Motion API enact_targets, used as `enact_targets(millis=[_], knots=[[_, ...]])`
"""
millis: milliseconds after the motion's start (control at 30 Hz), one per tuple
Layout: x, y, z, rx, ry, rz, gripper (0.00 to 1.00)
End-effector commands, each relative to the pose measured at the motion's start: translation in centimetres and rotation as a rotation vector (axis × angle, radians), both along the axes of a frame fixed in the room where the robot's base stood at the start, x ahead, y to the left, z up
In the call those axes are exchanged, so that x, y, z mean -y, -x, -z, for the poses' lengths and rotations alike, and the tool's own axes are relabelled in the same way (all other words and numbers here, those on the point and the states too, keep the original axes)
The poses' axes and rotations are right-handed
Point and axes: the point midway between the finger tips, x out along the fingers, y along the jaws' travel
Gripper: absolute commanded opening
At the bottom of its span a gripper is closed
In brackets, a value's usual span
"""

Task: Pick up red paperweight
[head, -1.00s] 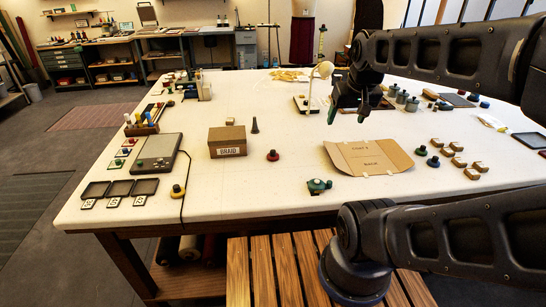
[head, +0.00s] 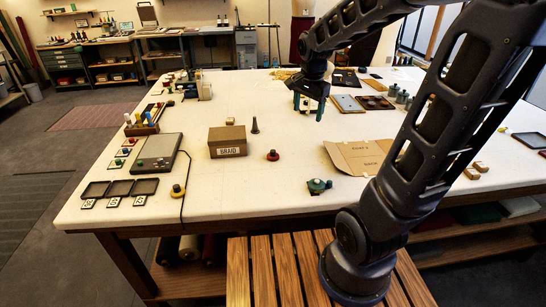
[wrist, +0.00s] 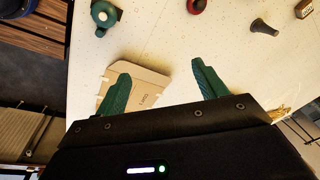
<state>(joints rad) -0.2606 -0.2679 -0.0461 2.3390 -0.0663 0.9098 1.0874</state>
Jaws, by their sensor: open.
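The red paperweight (head: 273,155) is a small round piece with a dark top knob. It stands on the white table (head: 230,185), right of the cardboard box. It also shows at the top of the wrist view (wrist: 197,6), partly cut off by the frame edge. My gripper (head: 309,106) is open and empty, with green fingers pointing down. It hangs above the table, farther back and to the right of the paperweight. In the wrist view the two green fingers (wrist: 163,85) are spread apart, with a cardboard sheet beneath and between them.
A cardboard box (head: 227,142) labelled BRAID and a dark cone (head: 255,125) stand left of the paperweight. A green-topped piece (head: 319,186) sits near the front edge. The flat cardboard pattern (head: 360,157) lies to the right. Bare table surrounds the paperweight.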

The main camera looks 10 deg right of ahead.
Motion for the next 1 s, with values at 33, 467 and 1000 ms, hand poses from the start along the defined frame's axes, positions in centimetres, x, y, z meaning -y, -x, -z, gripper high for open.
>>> enact_targets(millis=[33, 467, 1000], knots=[[-0.8, -1.0, 0.8, -0.018, -0.002, 0.043, 0.71], [-7.9, -7.4, 7.7, -0.104, 0.019, 0.511, 0.71], [-11.2, -9.6, 13.7, -0.115, 0.052, 0.743, 0.71]])
